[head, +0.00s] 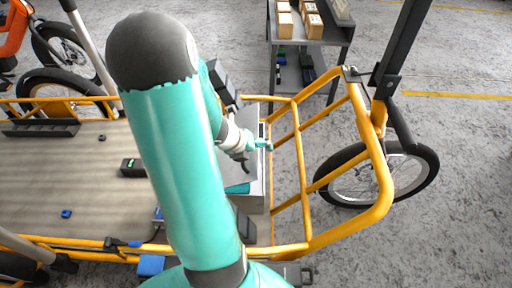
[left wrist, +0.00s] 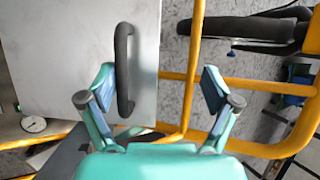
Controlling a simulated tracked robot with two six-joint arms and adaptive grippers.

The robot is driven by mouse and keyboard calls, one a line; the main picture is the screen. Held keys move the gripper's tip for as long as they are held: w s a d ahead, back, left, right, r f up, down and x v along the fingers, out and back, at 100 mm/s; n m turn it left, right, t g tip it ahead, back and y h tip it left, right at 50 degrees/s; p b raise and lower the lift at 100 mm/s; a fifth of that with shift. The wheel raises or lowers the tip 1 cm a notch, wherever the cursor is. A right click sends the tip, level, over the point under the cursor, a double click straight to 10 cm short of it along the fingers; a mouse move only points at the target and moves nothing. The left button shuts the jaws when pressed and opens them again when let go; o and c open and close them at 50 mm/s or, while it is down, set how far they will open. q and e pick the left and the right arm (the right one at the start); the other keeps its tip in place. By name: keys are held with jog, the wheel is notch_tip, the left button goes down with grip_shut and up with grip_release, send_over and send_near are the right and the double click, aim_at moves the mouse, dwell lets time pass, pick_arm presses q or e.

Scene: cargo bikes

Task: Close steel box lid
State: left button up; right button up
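The grey steel box (head: 252,203) stands at the front end of the cargo bed, partly hidden behind my left arm. In the left wrist view a flat pale grey panel of it (left wrist: 70,50) fills the upper left, with a dark bar handle (left wrist: 124,70). I cannot tell how far the lid stands open. My left gripper (head: 256,148) is at the box's upper part. In the left wrist view it is open (left wrist: 158,88); the handle appears between the fingers, nearer the left one, with no clear grip. My right gripper is not in view.
The yellow bike frame (head: 300,165) rises just right of the box, with the front wheel (head: 375,175) beyond. The wooden cargo bed (head: 60,180) holds a few small items. A grey cart (head: 310,35) with cartons stands behind. An orange bike is at upper left.

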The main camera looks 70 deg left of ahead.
pick_arm(q)
jog(key=shift+w+d+r+p, duration=0.2)
jog(key=shift+r+p, duration=0.15)
jog(key=shift+r, duration=0.25)
jog(key=shift+c, duration=0.4)
jog(key=shift+o, duration=0.5)
jog(key=shift+p+v, duration=0.8)
jog(key=shift+v, duration=0.15)
jog(key=shift+s+d+r, duration=0.1)
jog(key=shift+d+r, duration=0.15)
jog(key=shift+r, duration=0.35)
jog(key=c, duration=0.5)
jog(key=shift+s+d+r, duration=0.15)
jog(key=shift+s+r, duration=0.3)
jog(key=shift+r, duration=0.15)
jog(key=shift+w+d+r+p+v, duration=0.15)
jog(key=shift+p+v, duration=0.65)
jog(key=shift+v, duration=1.5)
jog(key=shift+w+d+r+p+v, duration=0.1)
jog(key=shift+w+p+v, duration=0.2)
jog(key=shift+p+v, duration=1.3)
jog(key=shift+w+d+r+p+v, duration=0.1)
jog(key=shift+w+v, duration=0.1)
jog(key=shift+v, duration=2.8)
